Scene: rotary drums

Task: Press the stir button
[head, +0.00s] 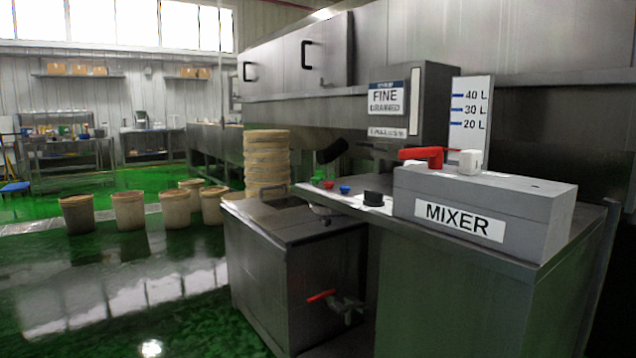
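A grey box labelled MIXER (480,210) stands on a metal counter at the right. On the counter's left end are small coloured buttons: a red button (328,184), a blue button (345,189) and a green button (318,175). A black knob (374,197) sits to the right of them on a white label. No label that I can read tells which one is the stir button. Neither of my grippers is in view.
A red lever (422,156) and a white knob (470,161) rise behind the mixer box. A metal tank (295,275) with a red-handled tap stands left of the counter. Stacked round tubs (266,160) stand behind it. Green floor at left is open before several buckets (128,211).

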